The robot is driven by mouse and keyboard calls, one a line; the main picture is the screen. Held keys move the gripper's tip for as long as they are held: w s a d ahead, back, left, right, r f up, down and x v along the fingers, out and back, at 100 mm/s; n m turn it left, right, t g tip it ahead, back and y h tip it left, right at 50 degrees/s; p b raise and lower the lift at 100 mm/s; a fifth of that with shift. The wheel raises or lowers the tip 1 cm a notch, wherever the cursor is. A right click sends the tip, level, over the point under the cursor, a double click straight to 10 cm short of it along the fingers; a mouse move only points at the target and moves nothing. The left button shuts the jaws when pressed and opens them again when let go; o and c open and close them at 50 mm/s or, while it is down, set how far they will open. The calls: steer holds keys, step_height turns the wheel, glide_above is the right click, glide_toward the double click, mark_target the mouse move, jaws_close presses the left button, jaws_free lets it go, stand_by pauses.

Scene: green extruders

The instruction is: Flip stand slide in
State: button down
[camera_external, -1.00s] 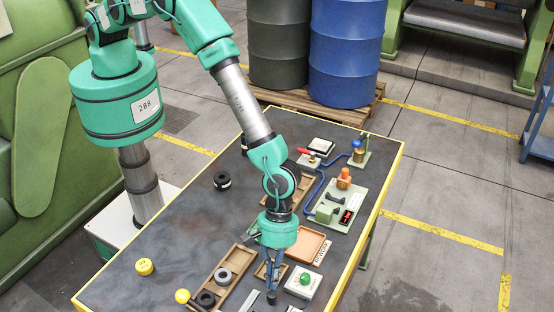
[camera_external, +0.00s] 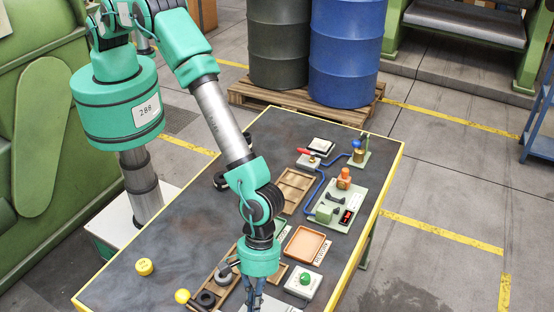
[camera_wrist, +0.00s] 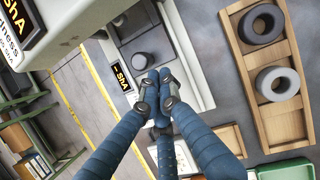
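My gripper (camera_wrist: 158,80) has several blue fingers whose tips come together beside the cylinder. I see nothing clearly between them, and I cannot tell whether they touch the cylinder. In the external view my gripper (camera_external: 252,307) is at the bottom edge with its fingertips cut off. A wooden tray (camera_wrist: 294,120) right of my fingers holds a grey ring (camera_wrist: 278,72) and a black ring (camera_wrist: 262,13).
A machine labelled ShA (camera_wrist: 70,32) rises at the left of the wrist view. In the external view an orange tray (camera_external: 306,244), a green button box (camera_external: 304,280) and a green fixture board (camera_external: 331,219) lie to the right.

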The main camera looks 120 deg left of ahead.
steer(key=shift+s+a, duration=0.15)
steer(key=shift+a, duration=0.45)
steer(key=a, duration=0.2)
steer(key=shift+s+a+r, duration=0.25)
steer(key=shift+a+r, duration=0.05)
steer(key=shift+r, duration=0.05)
steer(key=v, duration=0.9)
steer(key=shift+b, duration=0.35)
steer(key=shift+s+a+r, duration=0.1)
steer(key=shift+r, duration=0.05)
